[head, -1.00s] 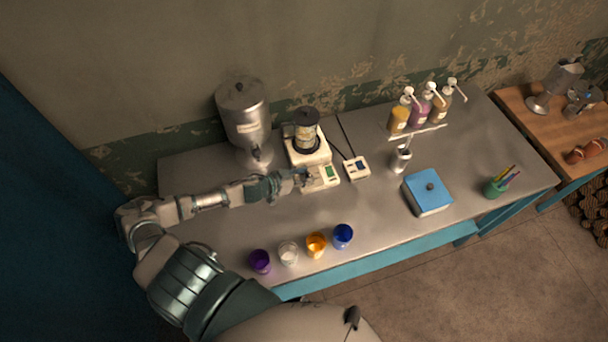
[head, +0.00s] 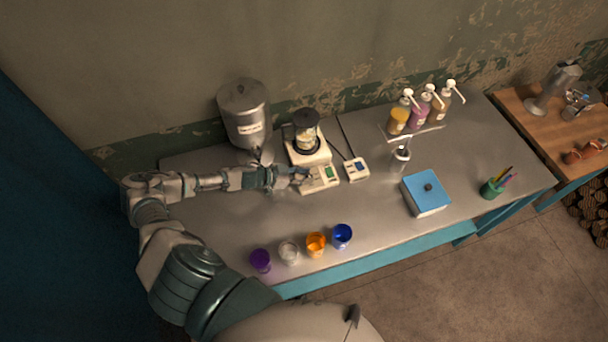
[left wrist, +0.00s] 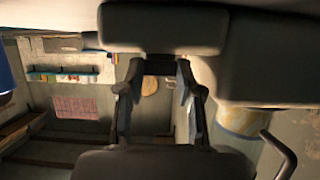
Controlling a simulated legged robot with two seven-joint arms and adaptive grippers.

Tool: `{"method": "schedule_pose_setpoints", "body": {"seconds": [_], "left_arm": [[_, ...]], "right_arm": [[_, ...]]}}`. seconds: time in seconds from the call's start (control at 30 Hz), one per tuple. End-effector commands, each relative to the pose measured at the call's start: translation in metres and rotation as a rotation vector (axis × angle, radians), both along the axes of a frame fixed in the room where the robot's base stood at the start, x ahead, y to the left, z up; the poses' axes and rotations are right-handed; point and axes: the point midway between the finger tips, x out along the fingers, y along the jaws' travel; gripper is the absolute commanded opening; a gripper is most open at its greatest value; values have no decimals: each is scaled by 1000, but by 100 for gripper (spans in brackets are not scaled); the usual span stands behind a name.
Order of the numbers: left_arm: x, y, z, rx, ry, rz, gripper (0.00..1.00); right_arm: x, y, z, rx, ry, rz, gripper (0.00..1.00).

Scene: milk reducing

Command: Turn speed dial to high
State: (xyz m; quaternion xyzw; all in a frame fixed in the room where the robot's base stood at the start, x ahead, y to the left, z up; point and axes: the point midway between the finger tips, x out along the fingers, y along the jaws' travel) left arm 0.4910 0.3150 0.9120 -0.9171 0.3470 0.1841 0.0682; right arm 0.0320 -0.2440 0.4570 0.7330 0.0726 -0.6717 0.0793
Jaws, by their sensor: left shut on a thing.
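The white control box (head: 321,179) with a small green display lies on the metal table in front of the blender base (head: 307,156). My left gripper (head: 298,178) reaches in from the left and is at the box's left end. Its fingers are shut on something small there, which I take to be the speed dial. The dial itself is hidden by the fingers, and I cannot read its setting. In the left wrist view the gripper's dark fingers (left wrist: 158,105) show, with a round tan shape between them that I cannot identify. My right gripper is out of view.
A steel dispenser (head: 246,115) stands behind my left arm. A second small box (head: 355,169) sits right of the control box. Purple (head: 261,260), clear, orange and blue cups line the front edge. A blue-topped box (head: 426,192) is to the right.

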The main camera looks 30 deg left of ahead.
Motion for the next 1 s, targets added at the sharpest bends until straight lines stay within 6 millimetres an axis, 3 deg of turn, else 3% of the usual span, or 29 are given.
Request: {"method": "schedule_pose_setpoints", "body": {"seconds": [0.17, 0.2, 0.3, 0.73, 1.0], "left_arm": [[3, 1, 3, -2, -8, 1, 0], [3, 1, 3, -2, -8, 1, 40], [2, 1, 3, -2, -8, 1, 60], [1, 2, -1, -1, -2, 15, 60], [-2, -4, -4, -6, 2, 128, 60]], "right_arm": [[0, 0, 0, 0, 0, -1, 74], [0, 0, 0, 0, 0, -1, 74], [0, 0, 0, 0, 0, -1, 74], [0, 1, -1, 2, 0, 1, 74], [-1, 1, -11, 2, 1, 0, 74]]}}
